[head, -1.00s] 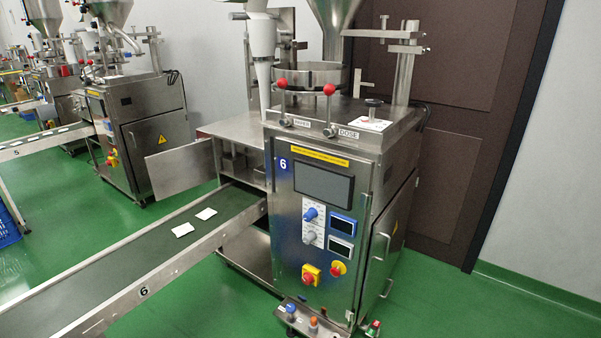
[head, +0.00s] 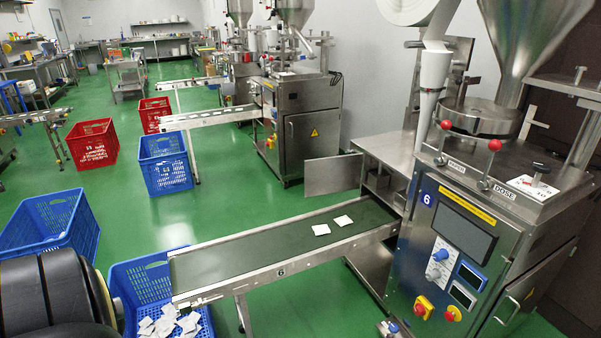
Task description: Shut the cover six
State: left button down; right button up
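Packing machine six (head: 425,240) stands at the right, marked with a white 6 on its blue front panel. A flat grey metal cover (head: 333,174) stands open on its left side, behind the conveyor, swung out to the left. The opening (head: 378,180) beside it shows dark parts inside. Neither of my grippers is in view. Only a dark, rounded link of my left arm shows at the bottom left.
Conveyor six (head: 280,245) carries two white teabags and runs down left to a blue crate (head: 150,285) holding several teabags. Another blue crate (head: 50,225) stands at the left. Green floor (head: 240,180) is clear behind the conveyor.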

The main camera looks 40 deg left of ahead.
aim_at(327, 175)
jog(key=z, duration=0.35)
jog(key=k, duration=0.25)
jog(key=u, duration=1.5)
jog(key=i, duration=1.55)
jog(key=z, duration=0.45)
